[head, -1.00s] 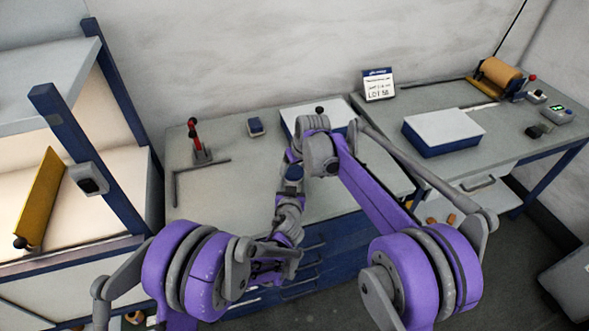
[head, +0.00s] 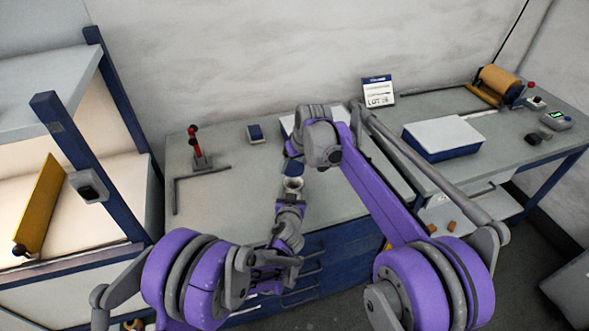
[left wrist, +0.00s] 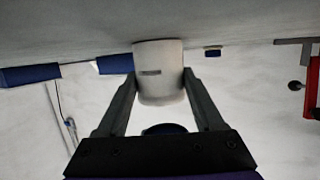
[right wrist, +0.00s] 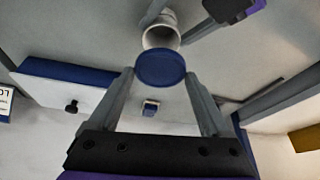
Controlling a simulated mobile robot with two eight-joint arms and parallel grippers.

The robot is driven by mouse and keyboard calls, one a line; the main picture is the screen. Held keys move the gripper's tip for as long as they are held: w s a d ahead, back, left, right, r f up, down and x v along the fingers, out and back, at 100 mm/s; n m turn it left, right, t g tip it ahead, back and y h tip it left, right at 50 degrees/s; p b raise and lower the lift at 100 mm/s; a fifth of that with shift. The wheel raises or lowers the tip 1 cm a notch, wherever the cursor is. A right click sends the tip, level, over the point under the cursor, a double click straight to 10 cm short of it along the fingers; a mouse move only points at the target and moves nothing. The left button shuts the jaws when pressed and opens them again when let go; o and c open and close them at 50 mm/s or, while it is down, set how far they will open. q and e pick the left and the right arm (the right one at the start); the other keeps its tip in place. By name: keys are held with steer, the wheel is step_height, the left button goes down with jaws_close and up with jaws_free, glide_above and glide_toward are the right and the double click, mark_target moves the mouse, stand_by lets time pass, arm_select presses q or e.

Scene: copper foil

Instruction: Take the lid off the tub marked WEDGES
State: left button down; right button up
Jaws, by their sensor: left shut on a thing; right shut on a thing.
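The white tub (left wrist: 158,78) is between the fingers of my left gripper (left wrist: 160,82). It carries a small dark mark, too small to read. In the head view the tub (head: 292,185) is near the middle of the bench, its open mouth showing. The round blue lid (right wrist: 161,68) is between the fingers of my right gripper (right wrist: 160,76), apart from the tub. In the right wrist view the tub's open mouth (right wrist: 160,37) shows beyond the lid. In the head view the lid (head: 293,169) is just above the tub. My arms hide parts of both grippers there.
A red-handled tool (head: 197,150) and a small blue block (head: 255,132) stand on the bench behind. A blue box with a white top (head: 443,138) sits on the right bench. A sign (head: 378,91) stands at the back. Shelving (head: 70,140) rises at left.

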arm_select(q)
jaws_free()
steer(key=shift+s, duration=0.1)
